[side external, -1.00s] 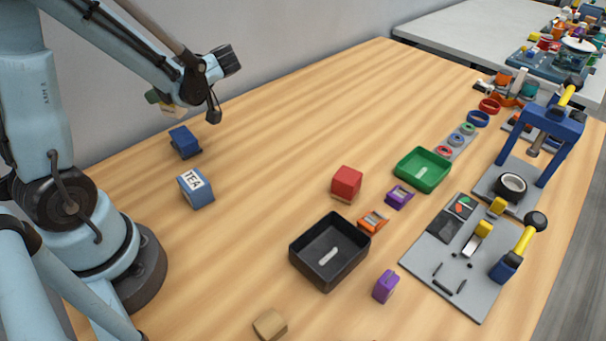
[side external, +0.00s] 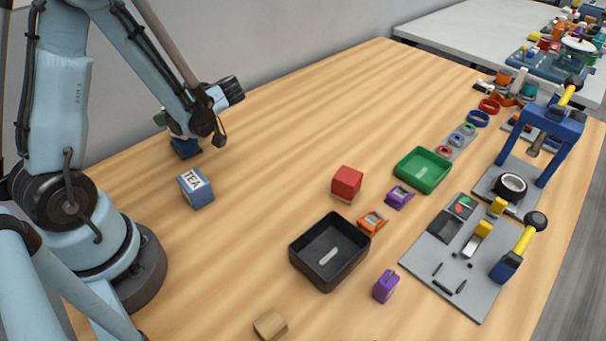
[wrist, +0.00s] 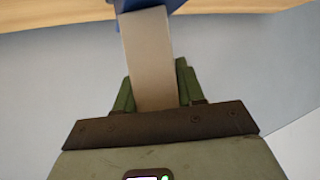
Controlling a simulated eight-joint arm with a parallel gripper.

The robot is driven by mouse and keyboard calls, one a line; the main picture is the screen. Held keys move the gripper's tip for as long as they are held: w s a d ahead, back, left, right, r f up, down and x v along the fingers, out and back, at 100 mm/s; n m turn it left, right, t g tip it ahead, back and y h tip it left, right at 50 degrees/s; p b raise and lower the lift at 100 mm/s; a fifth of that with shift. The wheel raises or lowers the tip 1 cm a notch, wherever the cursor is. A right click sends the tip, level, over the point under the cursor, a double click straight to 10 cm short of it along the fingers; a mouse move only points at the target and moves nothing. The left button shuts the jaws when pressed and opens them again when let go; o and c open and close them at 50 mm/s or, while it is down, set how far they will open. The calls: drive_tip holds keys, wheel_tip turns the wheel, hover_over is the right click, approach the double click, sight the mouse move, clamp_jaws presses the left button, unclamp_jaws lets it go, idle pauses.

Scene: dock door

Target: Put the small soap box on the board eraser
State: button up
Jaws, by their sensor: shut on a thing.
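The small soap box (wrist: 150,58) is a plain beige block in the wrist view. My gripper (wrist: 153,84) is shut on it, with one green finger on each side. The box's far end reaches a blue thing at the top edge, which I take to be the board eraser (wrist: 176,4). In the side view the eraser (side external: 186,149) is a dark blue block at the back left of the table, partly hidden by my wrist. My wrist also hides the soap box there. I cannot tell whether box and eraser touch.
A blue and white tea box (side external: 196,188) stands just in front of the eraser. The grey wall (side external: 285,45) is close behind. A red block (side external: 347,183), black tray (side external: 308,265) and green tray (side external: 410,178) are farther right. The table between is clear.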

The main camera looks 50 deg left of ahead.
drive_tip(key=shift+f, duration=0.15)
drive_tip(key=o, duration=1.1)
